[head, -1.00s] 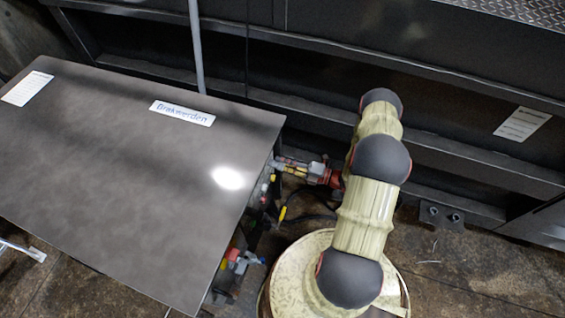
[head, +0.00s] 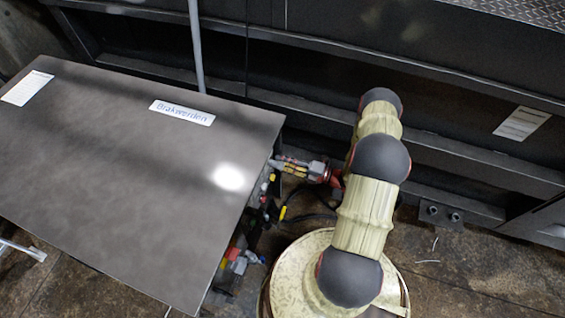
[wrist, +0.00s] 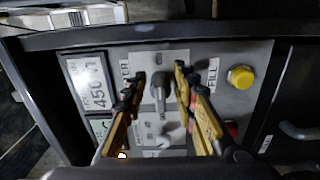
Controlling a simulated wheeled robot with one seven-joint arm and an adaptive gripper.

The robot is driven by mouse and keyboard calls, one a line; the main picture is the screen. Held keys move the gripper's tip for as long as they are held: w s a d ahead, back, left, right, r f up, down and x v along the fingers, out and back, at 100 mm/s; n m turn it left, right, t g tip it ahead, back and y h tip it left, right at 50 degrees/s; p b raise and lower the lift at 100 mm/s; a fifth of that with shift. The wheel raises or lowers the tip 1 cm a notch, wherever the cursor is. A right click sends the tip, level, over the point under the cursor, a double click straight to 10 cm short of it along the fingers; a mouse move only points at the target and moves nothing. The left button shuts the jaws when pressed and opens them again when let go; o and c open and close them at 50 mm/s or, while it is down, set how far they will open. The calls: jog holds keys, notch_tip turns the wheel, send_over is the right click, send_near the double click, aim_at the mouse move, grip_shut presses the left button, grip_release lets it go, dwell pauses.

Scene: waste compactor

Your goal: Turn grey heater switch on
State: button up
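A dark grey switch knob (wrist: 158,88) stands out from a light grey panel (wrist: 210,55) in the wrist view. A partly covered label beside it ends in letters like "TER". My gripper (wrist: 160,78) is open, with one yellow finger on each side of the knob and gaps showing between. I cannot tell whether either finger touches it. In the head view my gripper (head: 283,163) reaches the right side of the dark cabinet (head: 120,170). The knob is hidden there.
Two displays (wrist: 90,82) are at the left. A dark wall (head: 320,60) stands behind the cabinet.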

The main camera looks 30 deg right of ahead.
jog(key=v, duration=1.2)
dwell(0.3)
